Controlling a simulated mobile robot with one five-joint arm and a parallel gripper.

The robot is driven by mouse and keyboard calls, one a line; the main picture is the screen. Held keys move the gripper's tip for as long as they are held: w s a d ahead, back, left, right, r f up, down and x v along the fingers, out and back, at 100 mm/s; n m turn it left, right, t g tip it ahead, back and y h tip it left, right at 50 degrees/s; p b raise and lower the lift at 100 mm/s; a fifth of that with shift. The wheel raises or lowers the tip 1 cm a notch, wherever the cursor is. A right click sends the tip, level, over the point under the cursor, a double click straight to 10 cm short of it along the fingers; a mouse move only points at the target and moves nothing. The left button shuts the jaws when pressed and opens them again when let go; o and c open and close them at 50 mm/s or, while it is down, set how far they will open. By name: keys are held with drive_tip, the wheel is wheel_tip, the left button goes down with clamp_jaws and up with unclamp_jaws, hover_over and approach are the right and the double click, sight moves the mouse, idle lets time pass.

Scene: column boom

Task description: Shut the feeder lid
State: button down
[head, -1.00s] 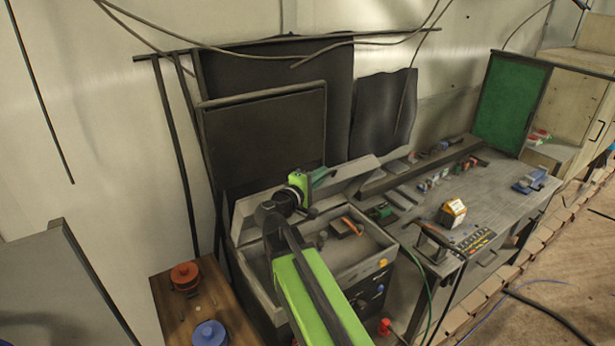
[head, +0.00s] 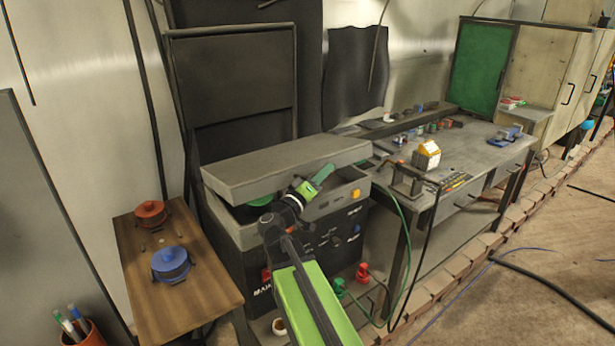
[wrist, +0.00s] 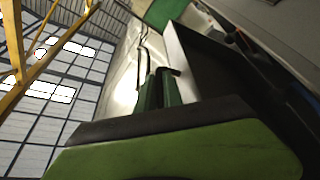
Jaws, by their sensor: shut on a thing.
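The feeder lid (head: 270,168) is a grey slab over the grey feeder box (head: 340,193). It is lowered to a slant, with a dark gap under its front left part. My gripper (head: 322,174) is at the lid's front edge, right of its middle, shut on that edge. In the wrist view the green fingers (wrist: 158,90) meet the pale lid edge (wrist: 181,62), with its dark face beside them. The exact grip is partly hidden. Most of the box's inside is hidden by the lid.
A wooden side table (head: 150,250) with a red pot (head: 151,213) and a blue pot (head: 170,263) stands left. A workbench (head: 470,145) with small items stands right, and a green cable (head: 407,235) hangs between it and the feeder. The floor at right is mostly open.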

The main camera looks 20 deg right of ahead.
drive_tip(key=shift+s+a+f+b, duration=0.2)
drive_tip(key=shift+f+b, duration=0.25)
drive_tip(key=shift+f, duration=0.2)
drive_tip(key=shift+s+a+f+b, duration=0.1)
drive_tip(key=shift+a+f+b, duration=0.05)
drive_tip(key=shift+f+b, duration=0.4)
drive_tip(key=shift+s+a+f+b, duration=0.2)
drive_tip(key=shift+f+b, duration=0.2)
drive_tip(key=shift+f, duration=0.3)
drive_tip(key=c, duration=1.5)
unclamp_jaws()
drive_tip(key=shift+w+a, duration=0.1)
